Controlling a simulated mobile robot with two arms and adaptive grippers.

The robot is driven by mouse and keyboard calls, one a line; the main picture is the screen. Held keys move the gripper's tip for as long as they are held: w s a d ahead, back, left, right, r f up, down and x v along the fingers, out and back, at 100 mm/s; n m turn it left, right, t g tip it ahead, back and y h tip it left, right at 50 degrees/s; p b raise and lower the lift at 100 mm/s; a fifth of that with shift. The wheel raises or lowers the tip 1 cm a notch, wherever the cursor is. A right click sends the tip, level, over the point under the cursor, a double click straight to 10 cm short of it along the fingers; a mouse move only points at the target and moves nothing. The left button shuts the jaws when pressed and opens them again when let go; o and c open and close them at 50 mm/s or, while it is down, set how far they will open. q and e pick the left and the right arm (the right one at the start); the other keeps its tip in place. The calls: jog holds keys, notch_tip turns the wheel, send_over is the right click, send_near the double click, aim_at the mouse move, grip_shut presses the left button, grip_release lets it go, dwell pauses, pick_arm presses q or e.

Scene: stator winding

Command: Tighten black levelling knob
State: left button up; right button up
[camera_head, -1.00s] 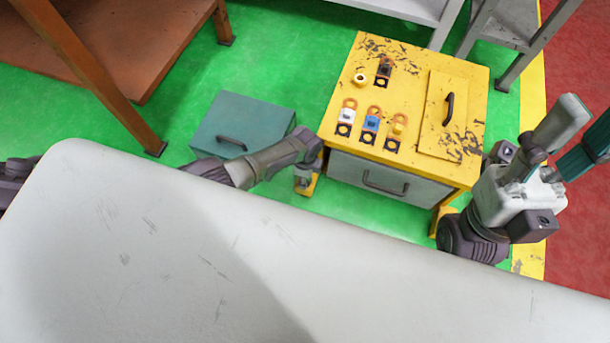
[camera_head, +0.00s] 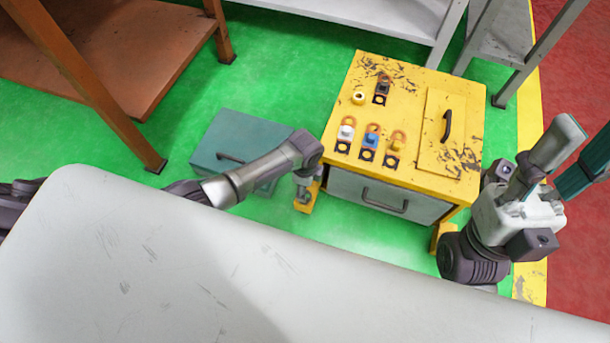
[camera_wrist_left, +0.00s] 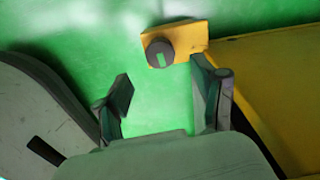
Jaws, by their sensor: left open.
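The black levelling knob (camera_wrist_left: 160,52) is a dark round cap with a pale green mark, on a yellow foot bracket (camera_wrist_left: 190,40) at the cart's lower edge in the left wrist view. My left gripper (camera_wrist_left: 164,92) is open and empty. The knob lies beyond its fingertips, nearer the right finger in the picture, with a gap visible. In the head view my left gripper (camera_head: 303,188) hangs low beside the yellow cart's (camera_head: 400,130) left front corner and hides the knob. My right arm (camera_head: 515,210) is folded at the right; its finger opening is unclear.
Coloured connectors (camera_head: 371,140) and a black-handled panel (camera_head: 440,135) are on the cart's top. A teal toolbox (camera_head: 225,145) lies left of the cart. Brown (camera_head: 110,50) and grey (camera_head: 375,20) tables stand behind.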

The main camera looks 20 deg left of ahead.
pick_arm(q)
notch_tip(320, 180, up, 6)
jog(key=shift+r, duration=0.1)
dwell(0.6)
